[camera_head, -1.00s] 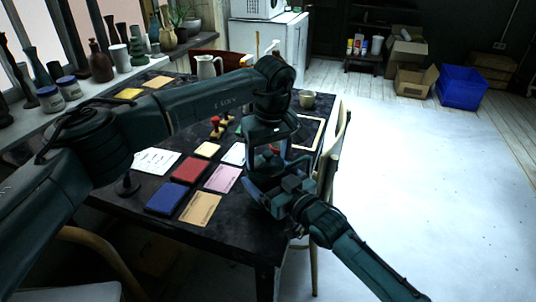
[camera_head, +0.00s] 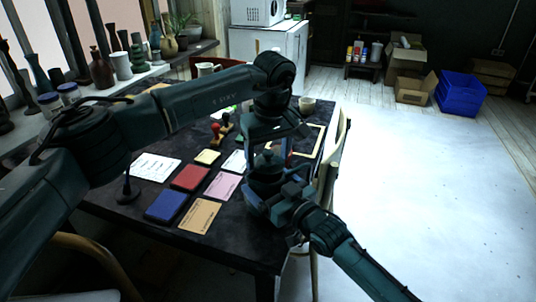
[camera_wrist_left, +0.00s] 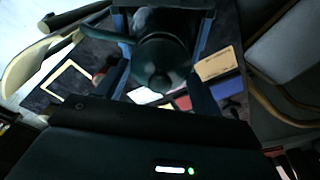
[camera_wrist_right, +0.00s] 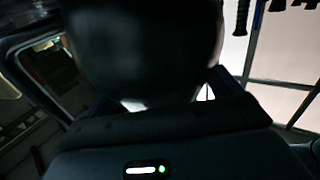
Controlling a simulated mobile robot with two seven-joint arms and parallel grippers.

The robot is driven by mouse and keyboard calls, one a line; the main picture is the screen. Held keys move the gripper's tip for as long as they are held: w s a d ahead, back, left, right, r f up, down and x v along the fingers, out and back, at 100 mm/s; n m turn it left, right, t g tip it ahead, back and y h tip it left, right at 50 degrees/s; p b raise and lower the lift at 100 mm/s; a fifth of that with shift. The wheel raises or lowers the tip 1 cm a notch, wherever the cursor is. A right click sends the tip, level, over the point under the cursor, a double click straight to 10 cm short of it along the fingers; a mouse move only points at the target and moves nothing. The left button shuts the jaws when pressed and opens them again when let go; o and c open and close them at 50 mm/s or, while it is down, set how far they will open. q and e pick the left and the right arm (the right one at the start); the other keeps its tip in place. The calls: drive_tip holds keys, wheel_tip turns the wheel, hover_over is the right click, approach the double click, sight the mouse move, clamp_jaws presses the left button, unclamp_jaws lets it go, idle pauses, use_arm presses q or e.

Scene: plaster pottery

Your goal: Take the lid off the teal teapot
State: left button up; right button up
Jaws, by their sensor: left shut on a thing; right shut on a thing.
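The dark teal teapot (camera_head: 265,168) is between my two grippers at the table's right edge, partly hidden by them. My left gripper (camera_head: 268,158) points down from above, with one finger on each side of the teapot's domed top. In the left wrist view, the lid (camera_wrist_left: 162,58) with its round knob lies between the fingers, and the spout (camera_wrist_left: 82,32) points left. The fingers are shut on the lid; the seam is too dark to see. My right gripper (camera_head: 270,188) is shut on the teapot body from the front right. The dark body (camera_wrist_right: 145,45) fills the right wrist view.
The dark table (camera_head: 232,248) holds a blue pad (camera_head: 166,206), a red pad (camera_head: 190,177), paper cards and stamps (camera_head: 220,133) left of the teapot. A cup (camera_head: 306,105) stands behind. A chair (camera_head: 334,150) is close on the right. Open floor lies beyond.

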sight(267, 151)
use_arm(q)
drive_tip(key=shift+r, duration=1.9)
use_arm(e)
drive_tip(key=o, duration=1.1)
